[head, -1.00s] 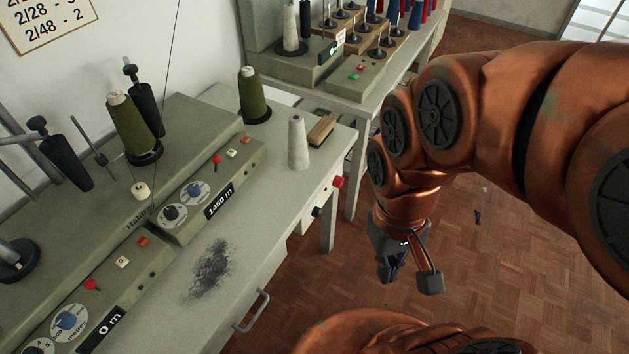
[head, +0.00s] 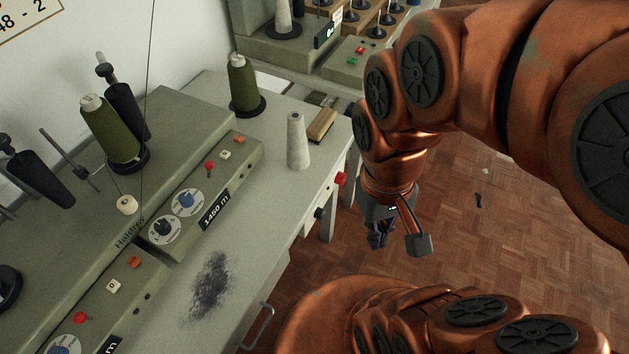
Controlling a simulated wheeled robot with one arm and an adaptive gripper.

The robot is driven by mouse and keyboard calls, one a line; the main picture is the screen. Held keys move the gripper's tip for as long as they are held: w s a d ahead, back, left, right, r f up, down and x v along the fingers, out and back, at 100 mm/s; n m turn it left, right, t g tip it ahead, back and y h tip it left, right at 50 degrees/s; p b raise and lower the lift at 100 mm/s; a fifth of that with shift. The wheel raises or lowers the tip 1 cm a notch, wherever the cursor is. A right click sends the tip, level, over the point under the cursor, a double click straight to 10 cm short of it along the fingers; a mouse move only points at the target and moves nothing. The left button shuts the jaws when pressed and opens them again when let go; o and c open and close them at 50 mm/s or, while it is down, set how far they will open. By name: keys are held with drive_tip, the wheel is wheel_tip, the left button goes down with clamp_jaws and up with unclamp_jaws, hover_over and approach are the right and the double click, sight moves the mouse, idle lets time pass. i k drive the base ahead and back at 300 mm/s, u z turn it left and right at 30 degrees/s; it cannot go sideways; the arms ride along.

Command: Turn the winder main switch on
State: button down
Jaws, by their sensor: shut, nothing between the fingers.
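The winder (head: 185,150) is a long grey-green machine on a table at the left. Its front panels carry dials, small red, cream and orange buttons and a length display (head: 215,209) reading about 1450 m. A pale box (head: 325,195) under the table's right end carries a red knob (head: 341,179) and a black knob (head: 319,213). I cannot tell from labels which control is the main switch. My gripper (head: 377,241) points down over the floor, right of and apart from the box. It is shut and empty.
A white cone (head: 297,143), a wooden-backed brush (head: 321,125) and a green thread cone (head: 243,84) stand or lie on the table (head: 270,215). A drawer handle (head: 258,328) sticks out in front. A second machine table stands behind. The parquet floor (head: 520,240) is largely clear.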

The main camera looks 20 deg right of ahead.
sight(340, 178)
drive_tip(key=u, duration=1.4)
drive_tip(key=k, duration=1)
drive_tip(key=z, duration=1.1)
